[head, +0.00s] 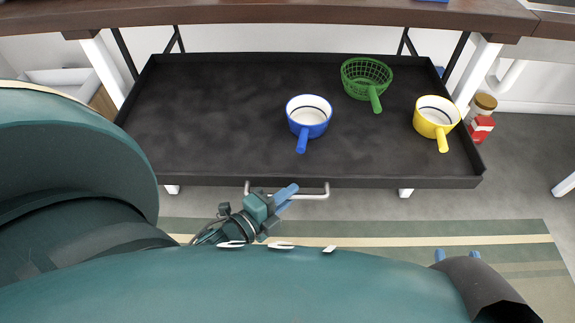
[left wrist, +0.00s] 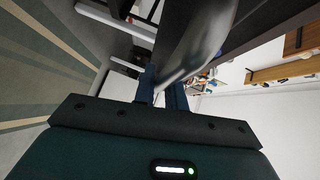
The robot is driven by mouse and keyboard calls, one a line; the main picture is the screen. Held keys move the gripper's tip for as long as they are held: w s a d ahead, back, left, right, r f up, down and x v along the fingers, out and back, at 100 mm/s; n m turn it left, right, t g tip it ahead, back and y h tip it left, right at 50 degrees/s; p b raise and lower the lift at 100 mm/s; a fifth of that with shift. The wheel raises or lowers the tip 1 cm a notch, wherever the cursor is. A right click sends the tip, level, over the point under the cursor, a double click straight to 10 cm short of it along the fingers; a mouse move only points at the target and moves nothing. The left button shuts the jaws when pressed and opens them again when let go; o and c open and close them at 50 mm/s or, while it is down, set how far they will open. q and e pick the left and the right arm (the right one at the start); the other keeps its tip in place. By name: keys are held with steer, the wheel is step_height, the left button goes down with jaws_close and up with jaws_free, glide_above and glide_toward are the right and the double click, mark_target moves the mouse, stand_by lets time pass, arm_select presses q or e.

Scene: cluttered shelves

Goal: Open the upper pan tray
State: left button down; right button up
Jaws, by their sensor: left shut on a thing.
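The upper pan tray (head: 215,120) is a wide black tray below a wooden top, and its inside is in full view in the head view. A grey bar handle (head: 316,195) is on its front edge; it also crosses the left wrist view (left wrist: 200,45). My left gripper (head: 287,194) is at the left part of this handle, and its blue fingers (left wrist: 160,88) are shut on the bar. My right gripper (head: 457,256) is at the lower right, with two blue fingertips apart, away from the tray.
On the tray stand a blue pan (head: 309,112), a green basket with a handle (head: 367,80) and a yellow pan (head: 437,118). The wooden top (head: 300,12) is behind and above. A jar (head: 484,104) and a red box (head: 480,128) are right of the tray. Striped rug lies in front.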

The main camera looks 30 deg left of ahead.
arm_select(q)
steer(key=shift+s+d, duration=0.15)
steer(key=shift+s, duration=0.05)
steer(key=c, duration=1.5)
jaws_free()
steer(key=shift+o, duration=0.2)
arm_select(e)
steer(key=shift+s, duration=0.15)
